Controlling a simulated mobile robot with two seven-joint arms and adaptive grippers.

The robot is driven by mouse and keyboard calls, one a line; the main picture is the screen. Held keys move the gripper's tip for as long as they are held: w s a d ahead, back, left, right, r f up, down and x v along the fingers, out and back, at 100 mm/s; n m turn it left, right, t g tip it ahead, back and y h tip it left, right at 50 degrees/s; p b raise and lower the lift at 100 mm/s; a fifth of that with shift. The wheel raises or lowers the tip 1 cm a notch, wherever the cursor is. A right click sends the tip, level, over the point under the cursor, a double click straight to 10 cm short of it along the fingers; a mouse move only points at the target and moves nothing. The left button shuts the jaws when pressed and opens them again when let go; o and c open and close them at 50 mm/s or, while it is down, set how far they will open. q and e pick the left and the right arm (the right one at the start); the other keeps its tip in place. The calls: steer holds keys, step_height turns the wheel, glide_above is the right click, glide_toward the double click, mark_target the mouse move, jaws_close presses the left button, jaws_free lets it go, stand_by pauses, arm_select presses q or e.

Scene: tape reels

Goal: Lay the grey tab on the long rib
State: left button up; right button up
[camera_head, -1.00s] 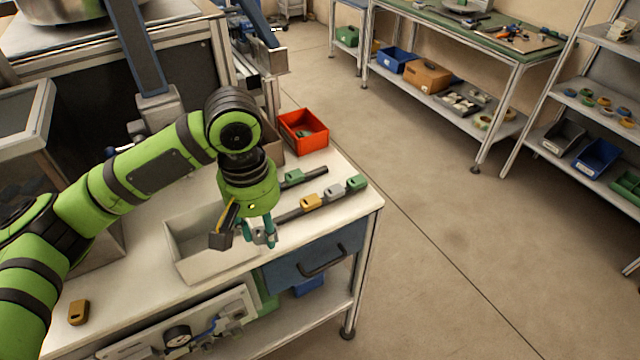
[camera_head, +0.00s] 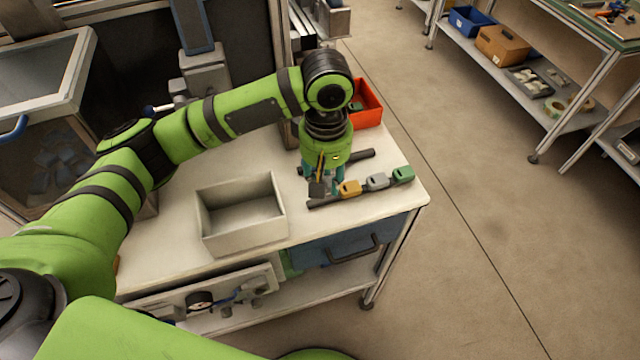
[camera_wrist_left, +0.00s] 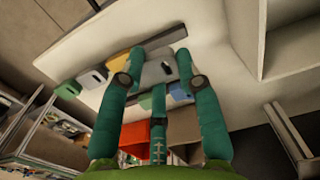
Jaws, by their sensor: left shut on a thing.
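My left gripper (camera_head: 329,188) points down over the left end of the long rib (camera_head: 322,203), a dark bar on the bench. In the left wrist view its teal fingers (camera_wrist_left: 158,75) are shut on a grey tab (camera_wrist_left: 157,71); the head view mostly hides this tab behind the gripper. The held tab is beside the yellow tab (camera_head: 349,189); I cannot tell if it touches the rib. A second grey tab (camera_head: 377,181) and a green tab (camera_head: 402,174) sit further right on the rib. My right gripper is not in view.
An open, empty-looking pale tray (camera_head: 206,226) stands left of the long rib. A shorter dark rib (camera_head: 363,154) lies behind, partly hidden by my gripper. A red bin (camera_head: 367,104) stands at the back. The bench's right edge is close to the green tab.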

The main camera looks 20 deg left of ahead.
arm_select(q)
steer(key=shift+a+f, duration=0.45)
steer(key=shift+a, duration=0.1)
step_height(320, 180, down, 3)
steer(key=shift+f+p, duration=0.15)
steer(key=shift+p, duration=0.4)
steer(key=shift+f, duration=0.35)
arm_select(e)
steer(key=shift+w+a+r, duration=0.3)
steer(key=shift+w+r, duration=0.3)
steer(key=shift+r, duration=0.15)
arm_select(q)
steer(key=o, duration=0.7)
steer(key=shift+o, duration=0.2)
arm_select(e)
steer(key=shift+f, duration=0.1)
arm_select(q)
step_height(320, 180, up, 12)
steer(key=shift+r+b, duration=0.15)
steer(key=shift+b, duration=0.75)
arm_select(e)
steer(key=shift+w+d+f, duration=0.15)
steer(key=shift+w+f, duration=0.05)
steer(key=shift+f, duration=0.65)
